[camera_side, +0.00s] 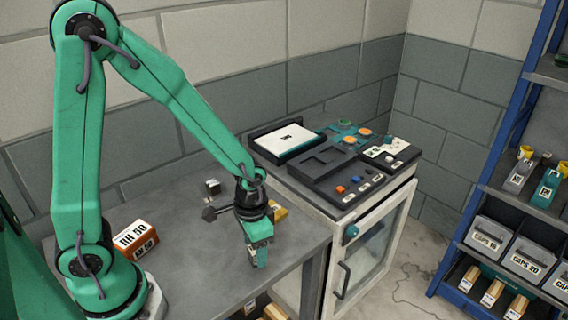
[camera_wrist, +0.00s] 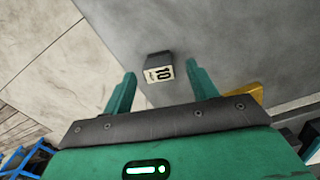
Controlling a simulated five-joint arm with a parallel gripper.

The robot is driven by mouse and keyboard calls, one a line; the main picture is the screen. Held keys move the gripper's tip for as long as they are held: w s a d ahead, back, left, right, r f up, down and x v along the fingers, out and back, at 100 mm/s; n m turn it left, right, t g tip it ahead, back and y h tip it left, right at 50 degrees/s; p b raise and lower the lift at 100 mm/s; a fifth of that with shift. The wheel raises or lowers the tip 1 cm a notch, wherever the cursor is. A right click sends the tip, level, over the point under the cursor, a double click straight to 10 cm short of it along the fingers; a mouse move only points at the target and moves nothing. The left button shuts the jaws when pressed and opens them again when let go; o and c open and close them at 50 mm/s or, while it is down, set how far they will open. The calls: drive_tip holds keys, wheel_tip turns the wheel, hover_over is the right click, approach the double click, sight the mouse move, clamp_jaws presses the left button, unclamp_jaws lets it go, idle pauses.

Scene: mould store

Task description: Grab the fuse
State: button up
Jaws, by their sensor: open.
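The fuse, which I take to be a small dark block with a white label reading 10 (camera_wrist: 159,73), lies on the grey bench top ahead of my fingers in the wrist view. In the side view what looks like the same block (camera_side: 212,187) sits on the bench, behind and left of my gripper. My gripper (camera_side: 257,254) hangs over the bench's right edge in the side view, pointing down. In the wrist view my gripper (camera_wrist: 161,70) shows two green fingers apart with nothing between them. The block appears centred beyond the fingertips and apart from them.
A yellow item (camera_side: 281,213) lies on the bench beside my gripper; it shows at the right finger's side in the wrist view (camera_wrist: 257,92). A glass-door cabinet (camera_side: 372,250) adjoins the bench at right.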

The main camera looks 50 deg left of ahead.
drive_tip(key=shift+f, duration=1.05)
drive_tip(key=c, duration=1.1)
